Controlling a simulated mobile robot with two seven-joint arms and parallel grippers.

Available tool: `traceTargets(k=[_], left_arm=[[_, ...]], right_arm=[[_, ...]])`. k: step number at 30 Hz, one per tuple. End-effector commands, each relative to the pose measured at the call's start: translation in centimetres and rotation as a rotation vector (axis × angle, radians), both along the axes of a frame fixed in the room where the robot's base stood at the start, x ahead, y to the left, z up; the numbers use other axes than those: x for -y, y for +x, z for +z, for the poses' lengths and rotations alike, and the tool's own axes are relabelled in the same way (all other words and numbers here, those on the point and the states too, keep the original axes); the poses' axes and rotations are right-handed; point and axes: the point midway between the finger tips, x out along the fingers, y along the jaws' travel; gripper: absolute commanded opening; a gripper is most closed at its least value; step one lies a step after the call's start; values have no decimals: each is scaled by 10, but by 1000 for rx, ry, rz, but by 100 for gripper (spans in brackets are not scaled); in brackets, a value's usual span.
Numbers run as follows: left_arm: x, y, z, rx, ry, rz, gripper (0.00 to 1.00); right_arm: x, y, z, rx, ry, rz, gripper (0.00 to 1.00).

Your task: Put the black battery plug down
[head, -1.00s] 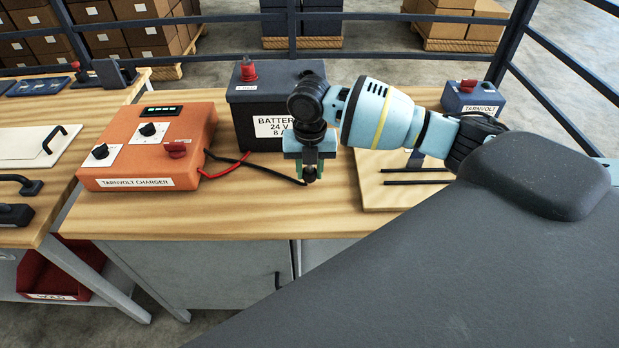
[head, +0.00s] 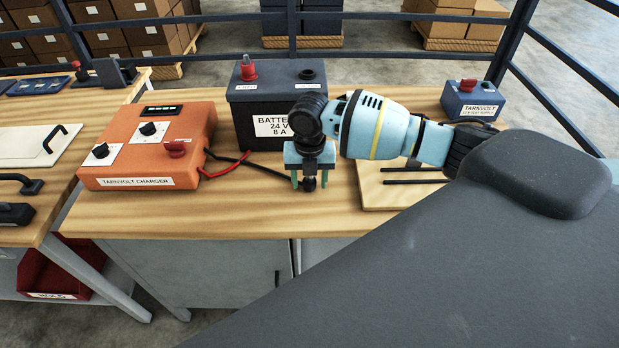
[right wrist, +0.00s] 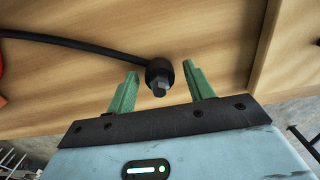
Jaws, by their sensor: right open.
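The black battery plug (right wrist: 159,77) sits on the wooden table top with its black cable running off to the left in the right wrist view. In the head view the plug (head: 309,184) is just below my right gripper (head: 309,180). My right gripper (right wrist: 160,92) is open, with one green finger on each side of the plug and a gap to both. The battery (head: 258,110) stands behind, with a red plug (head: 248,69) on its left terminal and a bare dark right terminal (head: 307,74). My left gripper is not in view.
The orange charger (head: 140,160) is left of the battery, with red and black cables coming from it. A wooden board (head: 385,198) with dark rods lies to the right. A small blue box (head: 472,98) stands at the back right. The table's front edge is close to the plug.

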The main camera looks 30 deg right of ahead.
Motion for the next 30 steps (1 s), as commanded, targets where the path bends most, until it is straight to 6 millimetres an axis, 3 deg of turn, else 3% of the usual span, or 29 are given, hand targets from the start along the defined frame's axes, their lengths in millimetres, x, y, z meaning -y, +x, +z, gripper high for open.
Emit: traceTargets(k=[8,22,30], left_arm=[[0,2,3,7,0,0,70],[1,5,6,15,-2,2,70],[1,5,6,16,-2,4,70]], right_arm=[[0,1,18,4,1,0,52],[0,1,105,2,1,1,52],[0,0,123,-1,1,0,52]])
